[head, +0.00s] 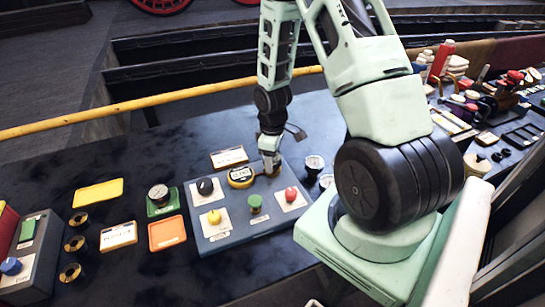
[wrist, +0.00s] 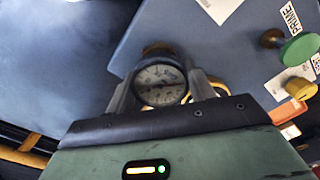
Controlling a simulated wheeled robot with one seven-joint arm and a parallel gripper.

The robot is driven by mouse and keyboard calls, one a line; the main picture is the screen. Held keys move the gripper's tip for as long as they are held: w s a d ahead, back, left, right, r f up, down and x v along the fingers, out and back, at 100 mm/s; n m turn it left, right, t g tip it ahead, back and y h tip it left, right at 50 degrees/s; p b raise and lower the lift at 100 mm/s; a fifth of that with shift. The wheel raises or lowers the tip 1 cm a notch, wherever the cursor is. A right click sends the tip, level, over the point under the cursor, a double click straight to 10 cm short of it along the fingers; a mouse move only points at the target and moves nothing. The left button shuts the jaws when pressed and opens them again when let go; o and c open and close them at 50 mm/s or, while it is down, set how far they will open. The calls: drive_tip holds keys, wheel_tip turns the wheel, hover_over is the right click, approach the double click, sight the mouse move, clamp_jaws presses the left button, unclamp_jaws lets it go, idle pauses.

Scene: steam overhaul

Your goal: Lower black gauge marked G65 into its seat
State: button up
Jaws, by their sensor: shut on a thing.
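My gripper (head: 271,160) is over the back right part of the blue-grey panel (head: 215,235). In the wrist view my gripper (wrist: 163,92) is shut on a round dark-rimmed gauge (wrist: 160,84) with a white dial and needle. Its marking is too small to read. A brass-coloured rim (wrist: 157,48) shows just beyond the gauge, partly hidden by it. In the head view brass shows at the fingertips, by the panel, and the held gauge is mostly hidden. I cannot tell whether the gauge touches the rim.
Black (head: 205,186), yellow (head: 214,216), green (head: 255,201) and red (head: 291,194) knobs stand nearby. Another gauge (head: 158,194) lies in a green tray. Small gauges (head: 315,162) stand right of the panel.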

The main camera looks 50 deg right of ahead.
drive_tip(key=shift+f, duration=0.35)
idle(0.4)
drive_tip(key=o, duration=1.5)
drive_tip(key=shift+c, duration=0.2)
drive_tip(key=shift+r+p, duration=2.8)
drive_tip(key=shift+r, duration=0.55)
